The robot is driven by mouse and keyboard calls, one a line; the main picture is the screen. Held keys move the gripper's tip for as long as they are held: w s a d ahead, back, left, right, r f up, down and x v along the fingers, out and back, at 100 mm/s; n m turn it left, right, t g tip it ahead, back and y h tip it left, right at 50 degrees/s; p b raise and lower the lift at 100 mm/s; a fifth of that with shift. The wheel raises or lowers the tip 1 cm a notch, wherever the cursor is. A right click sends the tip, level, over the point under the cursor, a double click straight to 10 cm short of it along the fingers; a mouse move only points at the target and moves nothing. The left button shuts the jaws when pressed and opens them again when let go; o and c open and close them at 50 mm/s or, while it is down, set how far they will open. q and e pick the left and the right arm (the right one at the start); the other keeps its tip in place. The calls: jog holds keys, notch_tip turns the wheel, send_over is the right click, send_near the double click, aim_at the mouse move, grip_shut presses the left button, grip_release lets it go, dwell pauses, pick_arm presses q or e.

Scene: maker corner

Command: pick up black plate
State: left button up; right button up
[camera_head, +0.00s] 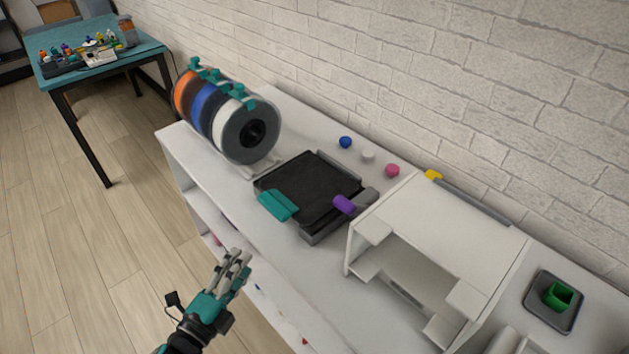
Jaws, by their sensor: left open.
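A square black plate (312,186) lies flat on the white shelf top, in the middle of the head view. A teal piece (277,205) sits at its near left edge and a purple piece (344,204) at its right corner. My left gripper (236,262) is open and empty, in front of the shelf's front edge and well apart from the plate. My right gripper is not in view.
A rack of filament spools (225,115) stands left of the plate. A white open-fronted box (440,245) stands close on its right. Small blue (345,142), white and pink balls lie behind. A small dark tray (567,322) holds a green piece at far right.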

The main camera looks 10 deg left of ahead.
pick_arm(q)
jog(key=p, duration=0.1)
send_near(282, 205)
jog(key=w, duration=0.2)
jog(key=w+f+p, duration=0.1)
jog(key=w, duration=0.1)
jog(key=shift+d+f, duration=0.1)
jog(key=shift+d, duration=0.25)
jog(key=shift+w+d, duration=0.15)
jog(key=shift+w, duration=0.7)
jog(key=p+x, duration=0.1)
jog(key=x, duration=0.3)
jog(key=shift+w+d, duration=0.15)
jog(key=shift+w, duration=0.15)
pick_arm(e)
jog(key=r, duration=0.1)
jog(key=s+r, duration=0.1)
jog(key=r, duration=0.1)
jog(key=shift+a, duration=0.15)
pick_arm(q)
jog(key=shift+s, duration=0.1)
jog(key=c, duration=0.9)
grip_shut()
